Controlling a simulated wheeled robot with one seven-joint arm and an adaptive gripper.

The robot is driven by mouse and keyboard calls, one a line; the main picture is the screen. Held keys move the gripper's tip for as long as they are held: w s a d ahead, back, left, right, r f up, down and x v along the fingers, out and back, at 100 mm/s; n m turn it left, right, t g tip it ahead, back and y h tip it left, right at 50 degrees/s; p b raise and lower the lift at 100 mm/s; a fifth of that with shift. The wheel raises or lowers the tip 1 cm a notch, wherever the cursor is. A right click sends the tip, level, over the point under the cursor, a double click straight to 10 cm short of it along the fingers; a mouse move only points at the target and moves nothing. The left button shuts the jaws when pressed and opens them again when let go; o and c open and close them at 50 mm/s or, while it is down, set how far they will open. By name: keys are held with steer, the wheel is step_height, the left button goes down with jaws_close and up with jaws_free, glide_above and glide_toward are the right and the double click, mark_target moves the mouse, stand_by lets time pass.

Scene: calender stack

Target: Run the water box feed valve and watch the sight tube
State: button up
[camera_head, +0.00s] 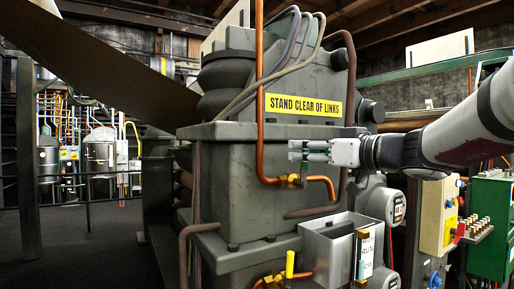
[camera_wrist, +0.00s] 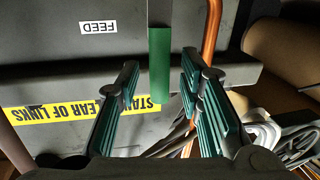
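The feed valve shows in the wrist view as a green-sleeved lever (camera_wrist: 159,45) beside an upside-down FEED label (camera_wrist: 98,27). My gripper (camera_wrist: 160,78) is open, with one finger on each side of the lever's end and a visible gap on both sides. In the head view my gripper (camera_head: 300,150) is in front of the grey housing, just above a brass valve (camera_head: 293,181) on the copper pipe; the lever is hard to make out there. The open-topped metal water box (camera_head: 325,249) stands below. An upright labelled gauge strip (camera_head: 366,258) is on its right; its level is unreadable.
A yellow-handled valve (camera_head: 290,264) stands at the water box's left. Copper pipe (camera_head: 260,100) rises beside the gripper. A yellow STAND CLEAR OF LINKS sign (camera_head: 303,105) is above. Yellow (camera_head: 437,215) and green (camera_head: 492,225) control boxes stand at right, under my arm.

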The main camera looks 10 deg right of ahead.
jaws_close()
